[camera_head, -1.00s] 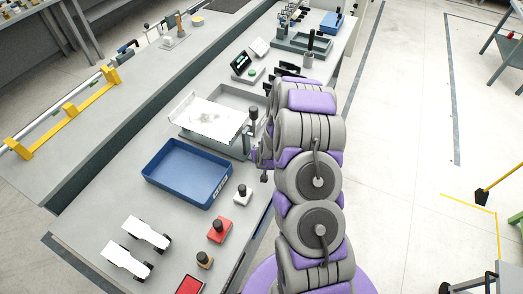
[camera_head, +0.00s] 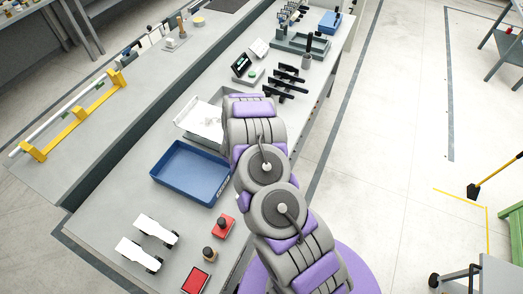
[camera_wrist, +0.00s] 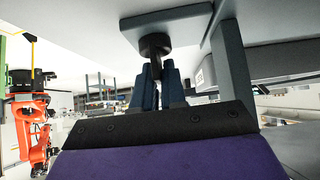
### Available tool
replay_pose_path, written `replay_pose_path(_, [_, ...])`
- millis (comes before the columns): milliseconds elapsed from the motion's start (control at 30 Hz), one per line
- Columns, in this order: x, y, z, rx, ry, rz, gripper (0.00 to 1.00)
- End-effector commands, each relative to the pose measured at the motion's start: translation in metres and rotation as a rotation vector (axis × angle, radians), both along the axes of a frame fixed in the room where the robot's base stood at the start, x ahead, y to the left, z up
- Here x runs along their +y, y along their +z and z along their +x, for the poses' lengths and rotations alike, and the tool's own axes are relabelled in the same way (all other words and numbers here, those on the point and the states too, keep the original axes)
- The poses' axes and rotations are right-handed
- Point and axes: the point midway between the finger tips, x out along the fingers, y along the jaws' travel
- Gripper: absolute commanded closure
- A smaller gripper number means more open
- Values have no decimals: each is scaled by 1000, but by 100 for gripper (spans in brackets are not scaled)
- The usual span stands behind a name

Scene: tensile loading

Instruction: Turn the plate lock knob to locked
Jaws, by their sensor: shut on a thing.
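The wrist view shows a dark round knob (camera_wrist: 155,45), which I take as the plate lock knob, below a grey block (camera_wrist: 166,20). A narrow stem runs from it down between the fingers. My gripper (camera_wrist: 160,80) has its two dark blue fingers closed on this stem. Whether the knob stands at locked or unlocked cannot be told. In the head view, a white plate (camera_head: 202,120) lies on the grey fixture. My arm hides the gripper, the knob and the fixture's right side there.
A blue tray (camera_head: 183,172) stands just in front of the fixture. A red block with a dark knob (camera_head: 223,228) and white parts (camera_head: 157,231) are nearer. Black parts (camera_head: 287,78) lie beyond. In the wrist view, a grey upright (camera_wrist: 232,70) stands close right of the fingers.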

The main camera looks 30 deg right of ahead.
Motion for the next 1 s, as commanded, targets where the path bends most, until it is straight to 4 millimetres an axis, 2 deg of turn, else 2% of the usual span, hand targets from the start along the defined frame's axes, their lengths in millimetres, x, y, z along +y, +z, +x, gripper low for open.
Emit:
replay_pose_path(33, [3,-6,-6,17,-5,10,100])
replay_pose_path(433, [3,-7,-7,18,-11,11,100])
replay_pose_path(467, [3,-8,-7,19,-11,12,87])
replay_pose_path(667, [3,-8,-7,19,-11,12,68])
replay_pose_path(1000, [2,-8,-8,20,-13,11,68])
